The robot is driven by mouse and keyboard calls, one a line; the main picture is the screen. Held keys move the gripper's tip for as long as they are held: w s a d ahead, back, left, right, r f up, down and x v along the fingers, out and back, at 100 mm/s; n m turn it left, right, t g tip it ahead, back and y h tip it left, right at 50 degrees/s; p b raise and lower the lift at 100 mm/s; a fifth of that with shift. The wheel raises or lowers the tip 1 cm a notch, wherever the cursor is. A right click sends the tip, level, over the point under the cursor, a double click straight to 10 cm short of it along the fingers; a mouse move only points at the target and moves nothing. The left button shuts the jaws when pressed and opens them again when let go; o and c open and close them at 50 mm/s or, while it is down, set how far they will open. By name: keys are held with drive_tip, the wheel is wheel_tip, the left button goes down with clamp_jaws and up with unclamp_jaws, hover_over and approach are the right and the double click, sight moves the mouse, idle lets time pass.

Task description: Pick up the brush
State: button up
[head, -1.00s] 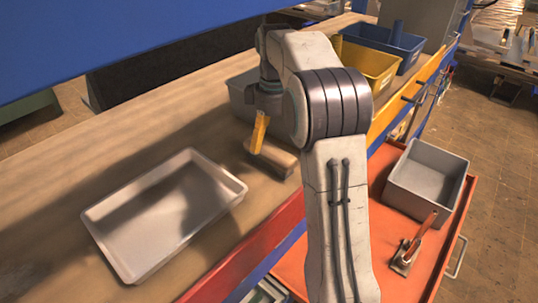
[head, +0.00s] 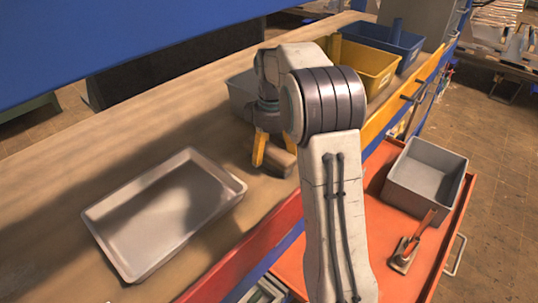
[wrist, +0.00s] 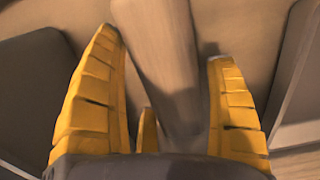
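The brush (head: 278,161) lies on the wooden workbench, mostly hidden by my gripper in the head view. In the wrist view its pale wooden part (wrist: 160,50) runs between my yellow fingers. My gripper (wrist: 165,50) is open, with one finger on each side of the wood and a gap visible on the left. In the head view my gripper (head: 274,153) is low over the bench at the brush. I cannot tell whether a finger touches it. Its bristles are not clearly visible.
A shallow metal tray (head: 115,258) lies left on the bench. A grey bin (head: 240,100), a yellow bin (head: 378,75) and a blue bin (head: 405,50) stand behind.

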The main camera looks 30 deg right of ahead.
sight(272, 146)
drive_tip(key=c, duration=0.9)
drive_tip(key=shift+c, duration=0.2)
wheel_tip(272, 146, up, 10)
drive_tip(key=shift+p, duration=0.35)
drive_tip(key=o, duration=0.7)
drive_tip(key=shift+c, duration=0.2)
drive_tip(key=c, duration=0.5)
